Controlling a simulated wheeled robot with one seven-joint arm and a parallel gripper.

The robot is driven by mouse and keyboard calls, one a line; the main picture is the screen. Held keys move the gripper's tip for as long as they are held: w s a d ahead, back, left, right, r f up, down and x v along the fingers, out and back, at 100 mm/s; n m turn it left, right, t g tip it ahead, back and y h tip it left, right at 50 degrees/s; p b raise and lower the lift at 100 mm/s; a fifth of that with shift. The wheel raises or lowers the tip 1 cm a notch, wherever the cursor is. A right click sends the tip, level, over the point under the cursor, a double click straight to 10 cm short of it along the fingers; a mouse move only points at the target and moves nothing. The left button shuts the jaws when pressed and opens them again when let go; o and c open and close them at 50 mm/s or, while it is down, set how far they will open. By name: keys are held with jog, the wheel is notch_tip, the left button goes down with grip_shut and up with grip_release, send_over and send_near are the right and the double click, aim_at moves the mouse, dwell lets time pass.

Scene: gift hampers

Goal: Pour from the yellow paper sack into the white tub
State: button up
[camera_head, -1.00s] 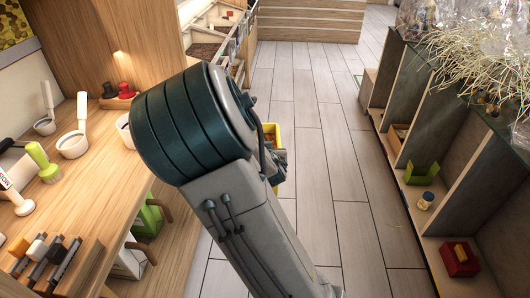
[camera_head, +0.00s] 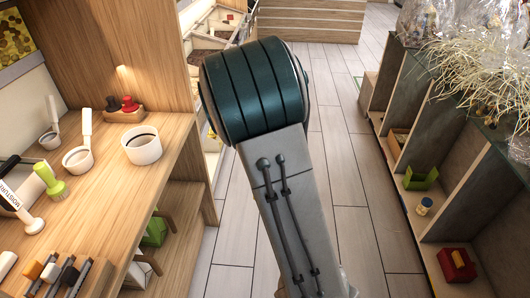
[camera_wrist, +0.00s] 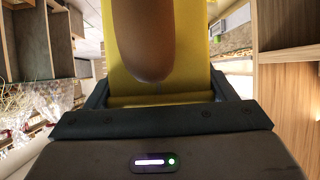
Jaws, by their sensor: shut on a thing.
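The white tub (camera_head: 142,149) stands upright on the wooden counter at the left, near the counter's right edge. It has a dark band inside its rim. The yellow paper sack (camera_wrist: 198,70) fills the top middle of the wrist view, with a brown rounded shape on the side facing the camera. My gripper (camera_wrist: 160,98) is shut on the sack, one dark finger at each side. In the head view my arm hides the gripper and sack. I cannot tell how far the sack is from the tub.
White handled scoops (camera_head: 78,159), a green brush (camera_head: 51,182) and a red-and-black item (camera_head: 125,106) share the counter (camera_head: 105,215). A tall wooden panel (camera_head: 120,50) rises behind. Dark shelves (camera_head: 480,205) with small boxes line the right. The floor between is clear.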

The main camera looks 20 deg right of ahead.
jog(key=shift+r, duration=0.25)
